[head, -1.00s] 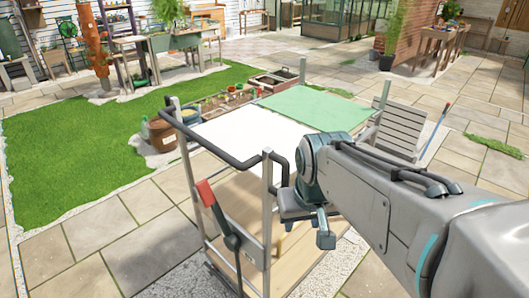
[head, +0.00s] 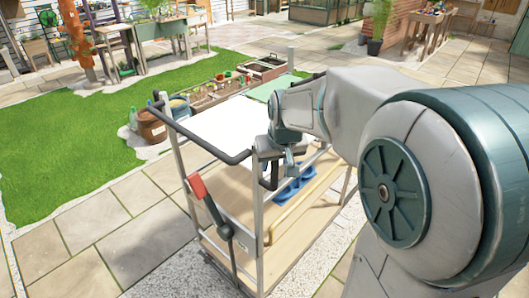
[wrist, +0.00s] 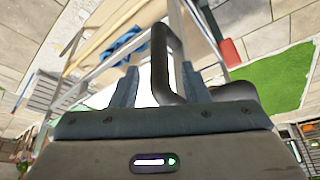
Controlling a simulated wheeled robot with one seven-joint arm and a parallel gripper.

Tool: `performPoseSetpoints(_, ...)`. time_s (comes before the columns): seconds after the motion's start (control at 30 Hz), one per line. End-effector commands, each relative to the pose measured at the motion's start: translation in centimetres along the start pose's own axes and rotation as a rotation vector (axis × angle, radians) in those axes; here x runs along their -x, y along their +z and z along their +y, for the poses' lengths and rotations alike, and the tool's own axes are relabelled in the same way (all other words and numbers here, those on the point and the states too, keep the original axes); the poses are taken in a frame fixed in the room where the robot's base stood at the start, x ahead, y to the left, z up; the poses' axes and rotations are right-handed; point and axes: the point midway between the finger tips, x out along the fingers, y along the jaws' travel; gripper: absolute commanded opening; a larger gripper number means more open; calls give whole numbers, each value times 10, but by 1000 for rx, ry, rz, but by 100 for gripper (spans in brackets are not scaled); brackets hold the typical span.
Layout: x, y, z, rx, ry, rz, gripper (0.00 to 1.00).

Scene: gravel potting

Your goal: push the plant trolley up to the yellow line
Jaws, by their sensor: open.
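The plant trolley (head: 258,225) stands in front of me, with a metal frame, a white top and a wooden lower shelf. Its black push handle (head: 205,138) runs along the near end at top height. My gripper (head: 281,170) is at the right end of this handle, fingers pointing down. In the wrist view my gripper (wrist: 160,90) is open, and the black handle (wrist: 163,60) passes between its two fingers. I cannot tell whether they touch it. A red-tipped lever (head: 208,200) is on the trolley's near side. I see no yellow line.
Pots (head: 152,125) and planter beds (head: 215,93) stand beyond, by the lawn (head: 70,150). Paving (head: 110,245) at left is clear.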

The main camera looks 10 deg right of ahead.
Motion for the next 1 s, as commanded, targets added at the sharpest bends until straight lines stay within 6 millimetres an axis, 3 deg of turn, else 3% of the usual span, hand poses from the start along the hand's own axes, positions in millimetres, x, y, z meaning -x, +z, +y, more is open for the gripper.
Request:
performPoseSetpoints(0.1,-20,1,0,0,-1,-4,41)
performPoseSetpoints(0.23,-32,0,0,0,0,-2,41)
performPoseSetpoints(0.63,-39,0,0,0,0,1,41)
performPoseSetpoints(0.8,-39,0,0,0,0,1,0)
performPoseSetpoints(1.0,-39,-1,0,1,-1,1,0)
